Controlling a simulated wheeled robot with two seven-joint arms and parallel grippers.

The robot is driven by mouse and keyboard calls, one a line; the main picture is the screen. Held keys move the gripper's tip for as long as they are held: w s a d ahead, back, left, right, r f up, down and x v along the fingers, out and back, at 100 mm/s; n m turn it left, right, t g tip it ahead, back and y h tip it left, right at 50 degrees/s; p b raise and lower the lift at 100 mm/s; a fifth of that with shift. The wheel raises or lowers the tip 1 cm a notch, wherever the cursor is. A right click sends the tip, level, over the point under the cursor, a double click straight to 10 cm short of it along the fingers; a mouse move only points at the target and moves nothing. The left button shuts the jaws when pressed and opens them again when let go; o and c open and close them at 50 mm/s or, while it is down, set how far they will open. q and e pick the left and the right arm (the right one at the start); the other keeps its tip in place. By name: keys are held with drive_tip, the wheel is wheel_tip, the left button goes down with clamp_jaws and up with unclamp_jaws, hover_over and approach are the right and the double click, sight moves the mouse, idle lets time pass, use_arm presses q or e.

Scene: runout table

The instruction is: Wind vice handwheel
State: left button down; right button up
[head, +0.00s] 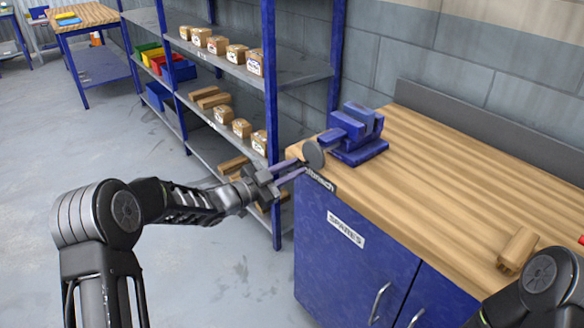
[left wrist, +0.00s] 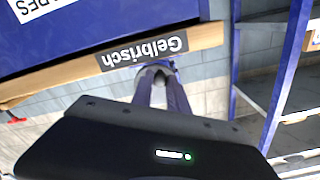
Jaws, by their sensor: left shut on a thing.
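The blue vice (head: 357,132) stands on the near left corner of the wooden bench top. Its round grey handwheel (head: 313,154) faces me, out past the bench edge. My left gripper (head: 303,171) reaches in from the left, its fingertips at the lower rim of the handwheel. In the left wrist view, the fingers (left wrist: 157,76) are close together, shut on a small part at the wheel, by the "Gelbrisch" label (left wrist: 145,50). I take this part to be the handwheel's handle; the fingers mostly hide it. My right gripper is out of view.
The bench (head: 450,165) has blue cupboard doors (head: 350,255) below. A wooden block-like piece (head: 517,249) lies on its right part, with a red thing (head: 581,239) at the picture's edge. Blue-posted shelving (head: 290,75) with boxes stands close behind my left gripper. Floor at left is clear.

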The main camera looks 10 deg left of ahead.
use_arm(q)
drive_tip(key=c, duration=1.4)
unclamp_jaws()
drive_tip(key=m+b, duration=0.3)
drive_tip(key=b, duration=0.2)
drive_tip(key=m+b, duration=0.3)
drive_tip(key=b, duration=0.2)
drive_tip(key=shift+f+m, duration=0.2)
drive_tip(key=shift+m, duration=0.1)
drive_tip(key=shift+r, duration=0.2)
